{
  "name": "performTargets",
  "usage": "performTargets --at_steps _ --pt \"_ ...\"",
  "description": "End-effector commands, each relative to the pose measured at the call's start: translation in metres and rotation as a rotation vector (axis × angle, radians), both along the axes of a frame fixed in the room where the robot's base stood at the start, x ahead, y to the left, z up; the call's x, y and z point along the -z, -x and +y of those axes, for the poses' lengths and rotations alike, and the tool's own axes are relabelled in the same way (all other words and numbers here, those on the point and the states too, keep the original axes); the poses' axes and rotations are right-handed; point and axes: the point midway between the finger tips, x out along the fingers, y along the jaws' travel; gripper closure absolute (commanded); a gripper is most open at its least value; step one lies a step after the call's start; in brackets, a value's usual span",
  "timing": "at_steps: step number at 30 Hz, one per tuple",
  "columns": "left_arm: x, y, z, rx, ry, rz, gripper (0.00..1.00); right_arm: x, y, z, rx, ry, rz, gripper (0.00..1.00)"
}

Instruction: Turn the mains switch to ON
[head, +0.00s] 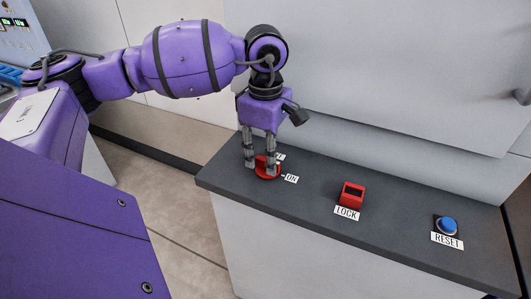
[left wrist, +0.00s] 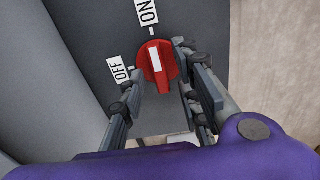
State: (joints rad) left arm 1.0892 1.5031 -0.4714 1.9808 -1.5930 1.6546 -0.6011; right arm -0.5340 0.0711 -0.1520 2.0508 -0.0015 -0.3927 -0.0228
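The mains switch is a round red knob (head: 261,164) on the dark counter. In the left wrist view the knob (left wrist: 165,75) carries a white bar that points roughly at the ON label (left wrist: 148,12). The OFF label (left wrist: 120,72) lies left of the knob. In the head view the ON label (head: 291,178) shows right of the knob, and the other label is partly hidden by a finger. My left gripper (head: 260,168) points down with its fingers apart on either side of the knob. Whether the fingertips touch it is unclear. My right gripper is not in view.
On the same counter (head: 400,215) stand a red block (head: 352,193) labelled LOCK (head: 346,213) and a blue button (head: 447,225) labelled RESET (head: 447,240). A grey panel (head: 400,70) rises behind. The counter between these controls is clear.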

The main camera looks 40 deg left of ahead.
Motion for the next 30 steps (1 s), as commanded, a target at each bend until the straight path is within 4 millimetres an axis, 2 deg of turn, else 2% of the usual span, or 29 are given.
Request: performTargets --at_steps 5,8,15,21,25,30 --pt "-0.009 -0.001 0.0 0.0 0.001 -0.001 0.7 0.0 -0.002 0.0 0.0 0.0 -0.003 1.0" --pt "-0.025 -0.001 0.0 -0.001 0.0 -0.004 0.7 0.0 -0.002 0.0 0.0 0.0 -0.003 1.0" --pt "-0.078 -0.001 0.0 0.0 0.002 -0.006 0.7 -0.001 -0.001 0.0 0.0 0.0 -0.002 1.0" --pt "-0.109 -0.001 0.0 0.0 0.001 -0.002 0.7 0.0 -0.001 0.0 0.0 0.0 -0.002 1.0" --pt "-0.118 0.0 0.0 0.0 0.001 -0.001 0.7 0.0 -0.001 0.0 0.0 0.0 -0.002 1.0" --pt "-0.12 0.0 0.0 0.0 0.0 0.001 0.7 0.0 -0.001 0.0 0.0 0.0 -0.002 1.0"
